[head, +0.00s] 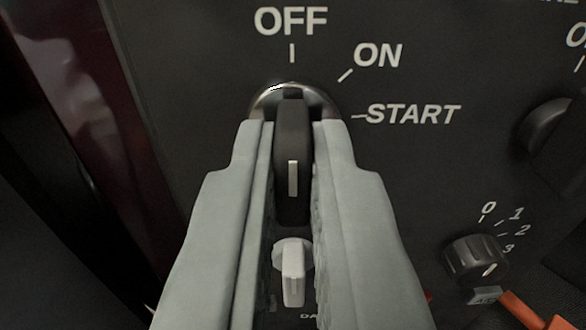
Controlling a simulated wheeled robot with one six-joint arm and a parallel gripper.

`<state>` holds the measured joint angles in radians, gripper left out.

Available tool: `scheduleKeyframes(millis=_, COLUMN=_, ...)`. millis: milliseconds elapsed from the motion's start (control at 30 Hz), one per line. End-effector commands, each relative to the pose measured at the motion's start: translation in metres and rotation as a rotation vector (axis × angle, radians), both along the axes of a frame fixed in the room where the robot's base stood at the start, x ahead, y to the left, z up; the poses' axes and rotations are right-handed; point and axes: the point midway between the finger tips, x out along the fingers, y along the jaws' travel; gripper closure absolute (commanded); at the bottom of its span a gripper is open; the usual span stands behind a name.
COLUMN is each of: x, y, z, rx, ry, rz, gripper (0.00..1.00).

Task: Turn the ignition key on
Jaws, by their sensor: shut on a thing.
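The ignition key (292,150) is a black grip with a light line on its face, set in a round metal bezel (262,98) on a dark panel. The line runs straight up and down and lines up with the OFF mark (292,52). The ON mark (345,74) and the START mark (358,117) lie to the upper right and right of the bezel. My gripper (294,140) has its two grey fingers on either side of the key and is shut on it. The fingers hide the lower sides of the bezel.
A small light toggle switch (293,272) sits below the key, between my fingers. A numbered rotary knob (474,257) is at the lower right, with an orange part (522,312) near it. Another dark knob (548,126) is at the right edge. A dark red post (85,110) stands at the left.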

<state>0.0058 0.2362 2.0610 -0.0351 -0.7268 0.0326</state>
Motion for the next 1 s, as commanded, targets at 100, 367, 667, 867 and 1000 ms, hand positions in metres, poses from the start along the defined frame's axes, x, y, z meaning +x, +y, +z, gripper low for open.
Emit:
scheduleKeyframes(millis=100, x=-0.0001, y=-0.0001, z=-0.0001, rx=0.022, ry=0.000, rz=0.000, gripper=1.00)
scheduleKeyframes(millis=367, x=-0.0001, y=-0.0008, z=-0.0002, rx=0.161, ry=0.003, rz=0.000, gripper=1.00)
scheduleKeyframes(millis=667, x=-0.0001, y=-0.0020, z=-0.0006, rx=0.415, ry=0.007, rz=0.000, gripper=1.00)
scheduleKeyframes(millis=867, x=-0.0001, y=-0.0026, z=-0.0010, rx=0.570, ry=0.010, rz=0.000, gripper=1.00)
scheduleKeyframes(millis=1000, x=0.0000, y=-0.0030, z=-0.0012, rx=0.655, ry=0.011, rz=0.000, gripper=1.00)
